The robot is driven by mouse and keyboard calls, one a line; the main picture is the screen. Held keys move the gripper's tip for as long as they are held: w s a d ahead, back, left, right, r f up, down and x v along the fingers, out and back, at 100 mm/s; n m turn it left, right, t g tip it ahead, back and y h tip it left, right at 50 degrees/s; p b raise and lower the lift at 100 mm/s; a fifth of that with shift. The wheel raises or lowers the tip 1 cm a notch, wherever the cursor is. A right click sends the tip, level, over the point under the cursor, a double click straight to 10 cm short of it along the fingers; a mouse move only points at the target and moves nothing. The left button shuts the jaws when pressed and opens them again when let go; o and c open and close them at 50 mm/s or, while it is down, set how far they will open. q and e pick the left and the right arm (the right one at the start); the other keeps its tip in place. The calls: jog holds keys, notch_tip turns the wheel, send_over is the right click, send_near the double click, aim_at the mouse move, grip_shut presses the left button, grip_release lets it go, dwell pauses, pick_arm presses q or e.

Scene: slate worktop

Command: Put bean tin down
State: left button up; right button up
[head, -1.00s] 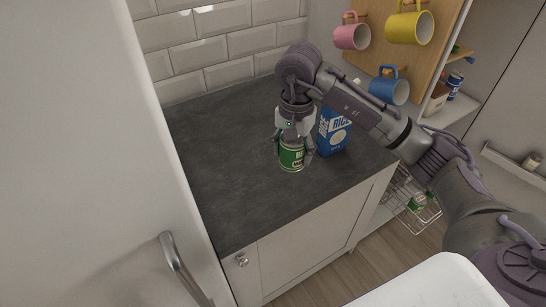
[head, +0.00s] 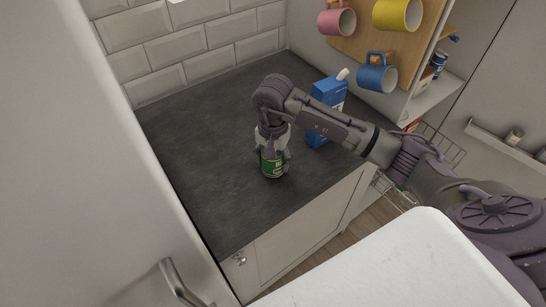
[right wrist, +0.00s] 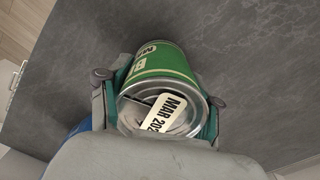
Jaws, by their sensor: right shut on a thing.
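The green bean tin (head: 272,168) is at the front part of the slate worktop (head: 200,140) in the head view. My right gripper (head: 272,155) points down with its fingers on both sides of the tin, shut on it. In the right wrist view the tin (right wrist: 163,68) sits between the two fingers, with its metal lid and a date label facing the camera. Whether its base touches the worktop I cannot tell. My left gripper is not in view.
A blue rice carton (head: 325,105) stands on the worktop behind my right arm. Pink (head: 336,21), yellow (head: 397,14) and blue (head: 376,75) mugs hang on a wooden board at the right. The worktop left of the tin is clear.

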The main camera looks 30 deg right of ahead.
jog(key=shift+f, duration=0.3)
jog(key=o, duration=1.2)
jog(key=shift+o, duration=1.4)
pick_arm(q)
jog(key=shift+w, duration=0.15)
pick_arm(e)
notch_tip(320, 180, up, 11)
jog(key=b, duration=0.3)
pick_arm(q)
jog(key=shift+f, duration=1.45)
pick_arm(e)
jog(key=shift+r, duration=0.65)
